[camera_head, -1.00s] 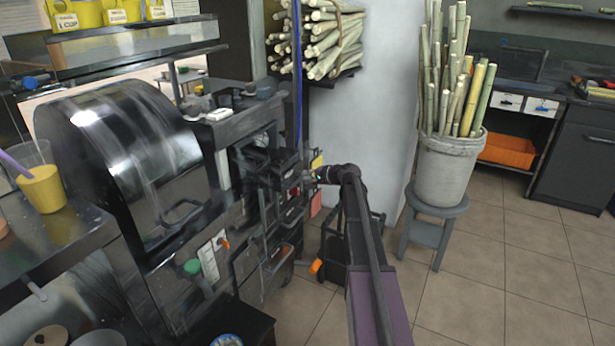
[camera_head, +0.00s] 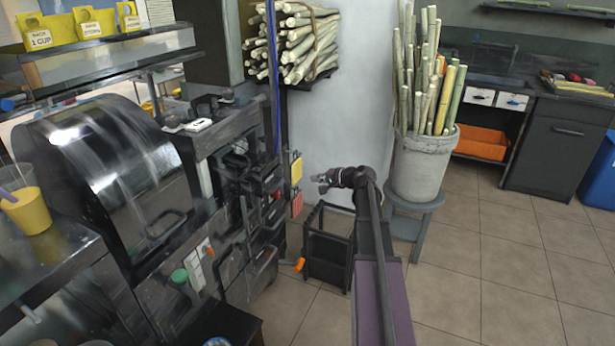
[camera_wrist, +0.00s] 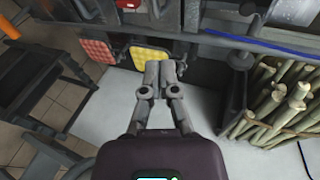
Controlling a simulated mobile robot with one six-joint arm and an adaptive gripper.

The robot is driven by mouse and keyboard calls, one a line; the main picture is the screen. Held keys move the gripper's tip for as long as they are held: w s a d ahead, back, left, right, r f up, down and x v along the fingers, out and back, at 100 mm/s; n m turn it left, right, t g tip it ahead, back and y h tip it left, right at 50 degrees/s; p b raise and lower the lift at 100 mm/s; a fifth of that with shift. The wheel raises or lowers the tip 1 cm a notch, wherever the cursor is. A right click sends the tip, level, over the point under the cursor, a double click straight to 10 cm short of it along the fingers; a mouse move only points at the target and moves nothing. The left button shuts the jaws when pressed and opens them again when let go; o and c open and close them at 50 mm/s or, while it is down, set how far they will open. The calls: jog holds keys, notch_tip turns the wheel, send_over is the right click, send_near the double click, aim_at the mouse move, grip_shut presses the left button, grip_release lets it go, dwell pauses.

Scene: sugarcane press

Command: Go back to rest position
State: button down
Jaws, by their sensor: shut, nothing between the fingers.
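My gripper (camera_head: 322,183) is out in front of the sugarcane press (camera_head: 125,175), to the right of its dark side panels and apart from them. In the wrist view my gripper (camera_wrist: 160,72) has its two fingers together, with nothing between them. A yellow pad (camera_wrist: 157,60) and a red pad (camera_wrist: 97,49) hang beyond the fingertips. The yellow pad also shows in the head view (camera_head: 296,171), just left of my gripper.
A bucket of upright canes (camera_head: 421,165) stands on a stool (camera_head: 415,205) to the right of my arm. A bundle of canes (camera_head: 300,45) sits on a wall shelf. A black stand (camera_head: 327,245) is below my gripper. Tiled floor (camera_head: 490,260) is clear at right.

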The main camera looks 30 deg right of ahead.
jog(key=shift+s+d+r, duration=0.1)
jog(key=shift+s, duration=0.1)
dwell(0.4)
jog(key=s+a+f+n+g, duration=0.4)
jog(key=s+a, duration=0.1)
jog(key=a, duration=0.6)
jog(key=s+a+f+n+g, duration=0.3)
jog(key=s+a+f, duration=0.15)
jog(key=a, duration=0.65)
jog(key=s+a+f+n+g+h, duration=0.2)
jog(key=s+a+n+g+h, duration=0.15)
jog(key=s, duration=0.35)
jog(key=s+a+f+n+g+h, duration=0.1)
jog(key=s+a+n+g+h, duration=0.2)
jog(key=s, duration=0.5)
notch_tip(320, 180, up, 25)
jog(key=a+t+p, duration=0.1)
jog(key=p, duration=2.4)
jog(key=shift+w+a+m, duration=0.15)
jog(key=shift+m, duration=0.3)
